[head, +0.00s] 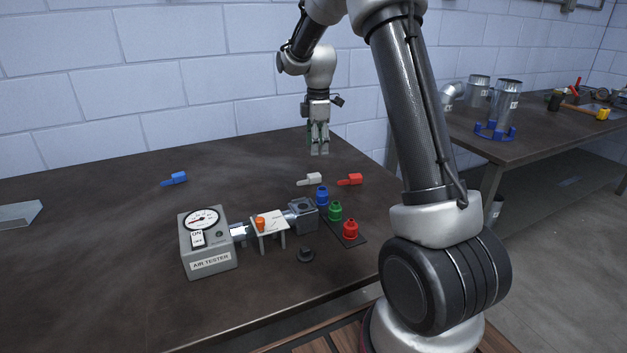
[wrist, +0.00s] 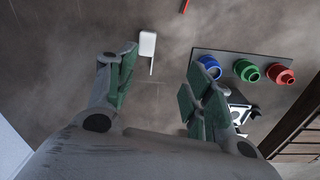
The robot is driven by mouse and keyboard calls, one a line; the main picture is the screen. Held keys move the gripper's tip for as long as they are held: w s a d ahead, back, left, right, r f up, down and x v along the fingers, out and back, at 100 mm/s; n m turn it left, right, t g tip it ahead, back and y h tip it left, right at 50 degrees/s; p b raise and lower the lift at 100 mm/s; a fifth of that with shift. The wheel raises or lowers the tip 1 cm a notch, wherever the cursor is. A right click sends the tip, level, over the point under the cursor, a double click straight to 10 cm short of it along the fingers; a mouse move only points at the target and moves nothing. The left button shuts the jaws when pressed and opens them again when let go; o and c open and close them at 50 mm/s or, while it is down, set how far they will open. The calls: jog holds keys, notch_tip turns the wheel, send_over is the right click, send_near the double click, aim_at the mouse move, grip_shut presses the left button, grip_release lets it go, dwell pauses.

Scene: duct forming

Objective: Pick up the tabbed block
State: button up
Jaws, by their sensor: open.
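Three tabbed blocks lie on the dark table: a white tabbed block (head: 314,178), a red tabbed block (head: 354,179) and a blue tabbed block (head: 178,178). Each has a thin tab pointing left in the head view. My gripper (head: 319,152) points down above the table, apart from the blocks and behind the white one. In the wrist view my gripper (wrist: 158,84) has its green-padded fingers spread, with nothing between them. The white block (wrist: 147,43) shows beyond the fingertips, and a sliver of red (wrist: 185,6) is at the top edge.
A grey air tester (head: 207,245) joins a small white stand (head: 269,222) and a grey box (head: 302,215). Blue, green and red fittings (head: 350,230) stand on a dark strip, close to the white and red blocks. A black knob (head: 306,254) lies in front. The left table area is mostly clear.

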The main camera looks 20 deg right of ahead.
jog(key=n, duration=0.2)
send_over(316, 174)
notch_tip(316, 174, down, 7)
jog(key=shift+a+r, duration=0.1)
notch_tip(316, 174, down, 5)
jog(key=shift+f, duration=0.2)
jog(key=c, duration=1.1)
